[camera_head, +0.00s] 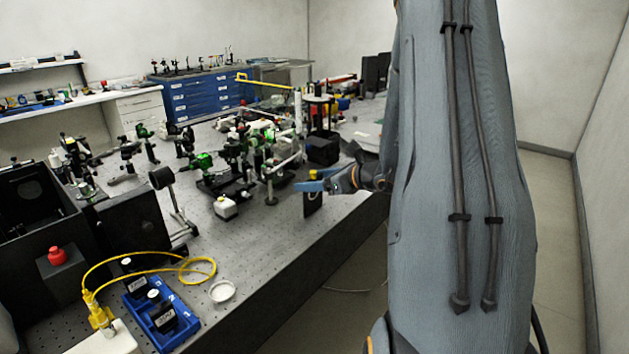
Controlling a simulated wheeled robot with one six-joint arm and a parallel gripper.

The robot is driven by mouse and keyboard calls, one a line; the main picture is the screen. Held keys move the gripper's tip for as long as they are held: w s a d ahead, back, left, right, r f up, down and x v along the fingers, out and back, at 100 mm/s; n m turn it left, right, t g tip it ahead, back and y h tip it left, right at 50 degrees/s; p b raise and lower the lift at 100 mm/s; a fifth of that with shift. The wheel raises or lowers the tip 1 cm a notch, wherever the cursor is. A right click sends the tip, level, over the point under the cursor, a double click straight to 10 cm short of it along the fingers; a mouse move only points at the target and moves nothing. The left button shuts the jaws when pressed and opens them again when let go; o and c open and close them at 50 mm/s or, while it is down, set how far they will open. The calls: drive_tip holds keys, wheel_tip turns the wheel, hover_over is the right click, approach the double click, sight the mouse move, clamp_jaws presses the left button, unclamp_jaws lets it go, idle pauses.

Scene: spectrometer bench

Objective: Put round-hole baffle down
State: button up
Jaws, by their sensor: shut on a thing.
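The round-hole baffle (312,205) is a small dark upright plate in the head view, near the right edge of the optical bench (262,262). My gripper (309,186), with blue fingers, comes in from the right and is shut on the baffle near its upper part. A small yellow piece shows just above the fingers. I cannot tell whether the baffle's bottom touches the bench. Its hole is too small to make out clearly.
Green and black optical mounts (237,160) crowd the bench left of my gripper. A black box (323,150) stands behind it. A blue tray (162,312), a yellow cable (190,268) and a small white dish (222,291) lie at the front left. The front right bench surface is clear.

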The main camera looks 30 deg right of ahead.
drive_tip(key=o, duration=1.1)
